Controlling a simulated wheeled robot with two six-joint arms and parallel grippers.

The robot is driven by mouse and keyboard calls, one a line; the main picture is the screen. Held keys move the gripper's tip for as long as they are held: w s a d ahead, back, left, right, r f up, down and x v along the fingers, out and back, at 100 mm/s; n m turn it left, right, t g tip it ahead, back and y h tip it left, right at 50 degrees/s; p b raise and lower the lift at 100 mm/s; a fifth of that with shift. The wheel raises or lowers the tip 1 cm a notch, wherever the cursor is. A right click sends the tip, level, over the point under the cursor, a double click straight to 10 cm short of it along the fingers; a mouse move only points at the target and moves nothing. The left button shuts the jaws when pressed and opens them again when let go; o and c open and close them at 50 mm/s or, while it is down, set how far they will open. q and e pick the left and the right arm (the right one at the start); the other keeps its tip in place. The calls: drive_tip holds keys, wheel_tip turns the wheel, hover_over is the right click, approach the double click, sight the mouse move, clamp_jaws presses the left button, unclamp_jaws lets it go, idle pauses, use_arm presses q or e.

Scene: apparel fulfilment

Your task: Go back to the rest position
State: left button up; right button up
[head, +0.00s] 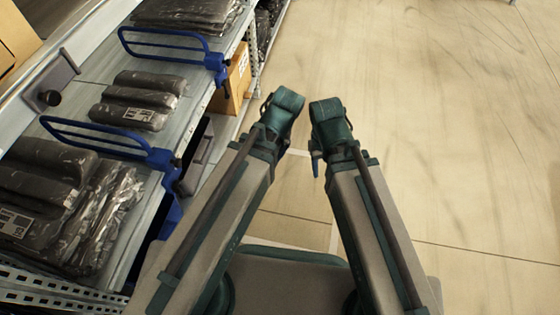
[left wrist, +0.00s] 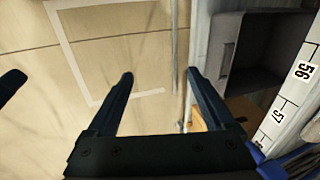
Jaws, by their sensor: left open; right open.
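My two arms reach forward side by side in the head view, bent at their far ends, with nothing between them. My left gripper (left wrist: 160,76) shows in the left wrist view. Its two dark fingers are spread wide, with only bare floor between them. My right gripper (head: 316,163) shows only as a small blue piece beside the right arm in the head view; most of it is hidden under the arm. A dark finger-like tip at the left edge of the left wrist view may belong to it. I see nothing held in the left gripper.
A metal shelf (head: 200,88) on the left holds dark plastic-wrapped packages (head: 138,101) between blue dividers (head: 108,136). A cardboard box (head: 232,82) sits lower down. A grey bin (left wrist: 262,50) and number labels show in the left wrist view. The floor (head: 430,120) ahead and right is clear.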

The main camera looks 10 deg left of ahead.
use_arm(q)
drive_tip(key=s+d+m, duration=0.1)
drive_tip(key=s+d+m+h, duration=0.1)
drive_tip(key=d, duration=0.1)
drive_tip(key=s+d+m, duration=0.1)
drive_tip(key=shift+d+f+g+h, duration=0.3)
drive_tip(key=shift+d, duration=0.1)
wheel_tip(320, 180, up, 36)
drive_tip(key=p, duration=3.5)
drive_tip(key=shift+p, duration=0.4)
drive_tip(key=shift+f, duration=0.15)
